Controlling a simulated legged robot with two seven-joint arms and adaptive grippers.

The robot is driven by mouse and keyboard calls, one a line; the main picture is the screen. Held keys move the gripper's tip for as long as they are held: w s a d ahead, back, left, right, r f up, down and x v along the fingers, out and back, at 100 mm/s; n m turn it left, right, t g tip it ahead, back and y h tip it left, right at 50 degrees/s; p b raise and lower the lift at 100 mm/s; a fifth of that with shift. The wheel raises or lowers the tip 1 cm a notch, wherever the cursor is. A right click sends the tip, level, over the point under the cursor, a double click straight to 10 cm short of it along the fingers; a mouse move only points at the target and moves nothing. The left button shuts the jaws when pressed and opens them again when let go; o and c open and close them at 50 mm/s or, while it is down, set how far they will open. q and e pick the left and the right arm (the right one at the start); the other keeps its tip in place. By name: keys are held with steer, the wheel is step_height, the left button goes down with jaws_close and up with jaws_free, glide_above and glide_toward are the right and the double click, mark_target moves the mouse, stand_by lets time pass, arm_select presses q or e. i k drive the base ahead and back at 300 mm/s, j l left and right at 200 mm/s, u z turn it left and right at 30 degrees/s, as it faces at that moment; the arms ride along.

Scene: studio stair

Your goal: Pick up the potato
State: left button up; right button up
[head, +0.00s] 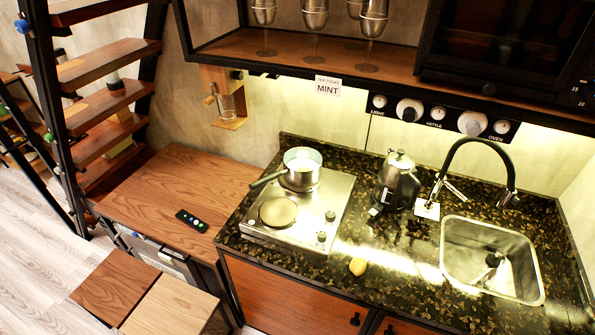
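A small yellow-orange potato (357,266) lies on the dark speckled countertop (395,285), near its front edge. It sits to the right of the hob and to the left of the sink, with nothing touching it. Neither of my grippers shows in the head view.
A hob (300,215) carries a pot (301,168) at the back. A kettle (396,182) stands behind the potato. The sink (491,259) with a black tap (487,143) is at the right. A remote (192,220) lies on the wooden surface at left. Counter around the potato is clear.

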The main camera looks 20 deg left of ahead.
mark_target(358, 266)
steer(key=j+z, duration=0.15)
steer(key=z, duration=0.25)
steer(key=j+z, duration=0.2)
steer(key=z, duration=0.15)
steer(key=j+z, duration=0.15)
steer(key=z, duration=0.25)
